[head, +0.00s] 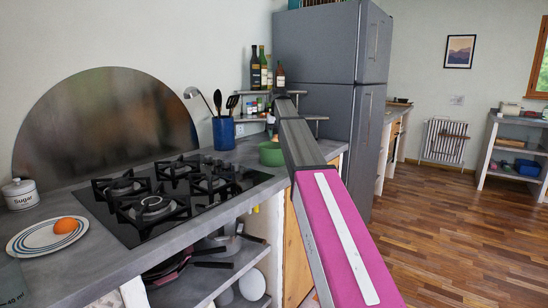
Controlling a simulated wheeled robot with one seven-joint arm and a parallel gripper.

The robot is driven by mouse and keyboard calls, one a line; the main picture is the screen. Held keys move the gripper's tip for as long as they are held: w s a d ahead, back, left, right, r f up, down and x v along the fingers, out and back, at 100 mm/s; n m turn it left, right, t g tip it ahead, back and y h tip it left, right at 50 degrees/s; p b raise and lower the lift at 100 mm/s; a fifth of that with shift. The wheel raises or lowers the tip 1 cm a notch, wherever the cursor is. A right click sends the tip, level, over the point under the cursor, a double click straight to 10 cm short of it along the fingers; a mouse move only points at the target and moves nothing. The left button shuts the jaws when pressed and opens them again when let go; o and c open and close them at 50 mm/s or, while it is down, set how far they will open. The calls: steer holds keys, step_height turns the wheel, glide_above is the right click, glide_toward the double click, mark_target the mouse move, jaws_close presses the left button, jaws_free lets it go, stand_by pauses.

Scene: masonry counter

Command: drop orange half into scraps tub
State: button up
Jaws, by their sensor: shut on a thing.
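A rounded orange thing (66,225) sits on a striped plate (33,239) at the near left of the counter. I cannot tell whether it is the orange half. A green bowl-like vessel (270,154), possibly the scraps tub, stands on the counter right of the stove. My arm partly hides it, and its inside does not show clearly. My magenta and grey arm reaches from the lower right up towards the shelves. I cannot make out my gripper's fingers or anything in them.
A black gas hob (170,195) fills the counter's middle. A blue utensil pot (223,133) stands behind it, and a sugar jar (20,194) is at the left. Bottles (264,72) stand on a corner shelf beside the tall grey fridge (330,45). The wooden floor (450,230) at right is clear.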

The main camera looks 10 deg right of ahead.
steer(key=shift+f, duration=1.3)
steer(key=o, duration=1)
steer(key=r, duration=0.3)
steer(key=s+r, duration=0.1)
steer(key=r, duration=0.6)
steer(key=shift+s+r, duration=0.3)
steer(key=shift+r, duration=0.05)
